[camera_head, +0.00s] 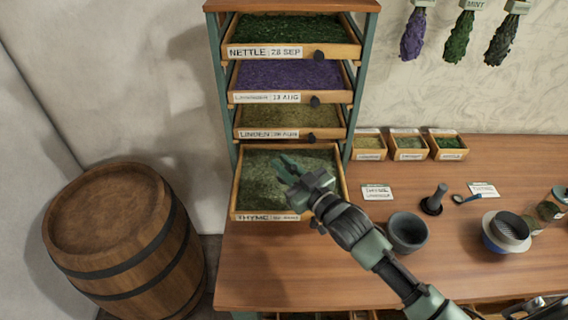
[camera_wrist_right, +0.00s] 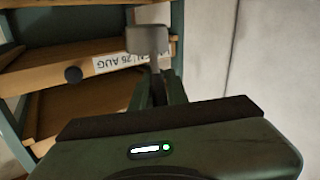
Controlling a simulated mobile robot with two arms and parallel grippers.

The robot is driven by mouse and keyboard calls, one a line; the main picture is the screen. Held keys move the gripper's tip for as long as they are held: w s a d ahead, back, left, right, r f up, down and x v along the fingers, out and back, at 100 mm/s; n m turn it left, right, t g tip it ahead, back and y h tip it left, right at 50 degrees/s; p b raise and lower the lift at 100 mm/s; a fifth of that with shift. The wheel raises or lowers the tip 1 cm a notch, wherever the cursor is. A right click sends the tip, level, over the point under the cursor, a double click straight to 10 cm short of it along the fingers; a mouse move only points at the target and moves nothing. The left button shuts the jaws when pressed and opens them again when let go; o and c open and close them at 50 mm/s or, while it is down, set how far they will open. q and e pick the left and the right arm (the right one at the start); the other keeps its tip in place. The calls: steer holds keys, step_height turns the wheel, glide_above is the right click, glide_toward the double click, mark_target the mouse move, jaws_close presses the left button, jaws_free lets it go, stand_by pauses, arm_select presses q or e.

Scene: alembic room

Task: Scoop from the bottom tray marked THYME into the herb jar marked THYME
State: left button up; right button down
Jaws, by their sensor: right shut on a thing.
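The bottom tray marked THYME (camera_head: 240,190) is pulled out of the rack and holds grey-green dried herb. My right gripper (camera_head: 286,168) is over this tray, its arm reaching in from the lower right. In the right wrist view, its fingers (camera_wrist_right: 157,88) are shut on a grey scoop-like tool (camera_wrist_right: 148,40), seen from behind. Whether the tool touches the herb or carries any is hidden. Glass jars (camera_head: 551,207) with herb stand at the right edge of the table; I cannot read their labels. My left gripper is not in view.
Trays marked NETTLE (camera_head: 290,52), LINDEN (camera_head: 290,133) and a purple one sit above. A mortar (camera_head: 407,234), pestle (camera_head: 433,203), sieve bowl (camera_head: 506,232) and small boxes (camera_head: 408,153) stand on the table (camera_head: 340,262). A barrel (camera_head: 125,240) stands left.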

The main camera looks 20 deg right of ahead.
mark_target(284, 182)
steer(key=shift+a+f+b, duration=0.1)
steer(key=shift+f+b, duration=0.45)
steer(key=shift+f, duration=0.1)
step_height(284, 182, down, 2)
steer(key=shift+f+b, duration=0.1)
steer(key=shift+b, duration=1)
steer(key=shift+f+b, duration=0.9)
steer(key=shift+f, duration=0.7)
steer(key=shift+s+d+p, duration=0.2)
steer(key=shift+d, duration=0.4)
steer(key=shift+s+d+p, duration=0.2)
steer(key=shift+d, duration=0.4)
step_height(284, 182, up, 6)
steer(key=p, duration=0.5)
steer(key=shift+p, duration=0.35)
